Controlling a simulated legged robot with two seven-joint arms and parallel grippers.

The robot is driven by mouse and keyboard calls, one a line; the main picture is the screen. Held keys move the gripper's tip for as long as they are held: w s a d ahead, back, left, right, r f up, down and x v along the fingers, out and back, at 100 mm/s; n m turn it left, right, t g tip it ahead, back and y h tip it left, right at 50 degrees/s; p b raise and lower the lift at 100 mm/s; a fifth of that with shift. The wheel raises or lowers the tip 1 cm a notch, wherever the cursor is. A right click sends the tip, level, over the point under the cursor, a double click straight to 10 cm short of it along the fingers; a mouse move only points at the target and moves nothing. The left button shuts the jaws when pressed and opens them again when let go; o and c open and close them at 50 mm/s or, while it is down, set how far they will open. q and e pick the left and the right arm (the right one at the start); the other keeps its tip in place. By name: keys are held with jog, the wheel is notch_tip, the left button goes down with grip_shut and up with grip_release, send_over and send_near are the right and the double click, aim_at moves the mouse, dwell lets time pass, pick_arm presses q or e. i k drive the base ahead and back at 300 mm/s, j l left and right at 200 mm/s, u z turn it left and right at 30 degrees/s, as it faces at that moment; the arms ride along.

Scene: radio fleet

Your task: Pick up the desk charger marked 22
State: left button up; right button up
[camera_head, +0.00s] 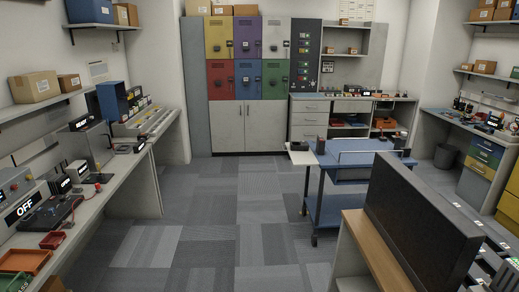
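I cannot make out a desk charger marked 22; the labels on the small devices are too small to read. Small dark devices with pale displays stand on the left bench, such as one black unit (60,185) and another farther back (139,147). More small dark devices (494,120) stand on the right bench. Any of these may be chargers, but I cannot tell. Neither of my grippers shows in the view.
A blue cart (326,208) stands right of centre. A large dark screen (420,225) above a wooden surface blocks the near right. Coloured lockers (233,55) line the back wall. The left bench (115,182) runs along the left wall. The carpeted floor (215,225) between is clear.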

aim_at(301, 145)
jog(key=i, duration=2.7)
jog(key=i+l+z, duration=0.1)
jog(key=i+z, duration=0.15)
jog(key=i, duration=2.25)
jog(key=i+l+u, duration=0.1)
jog(key=i+l, duration=0.2)
jog(key=i, duration=0.05)
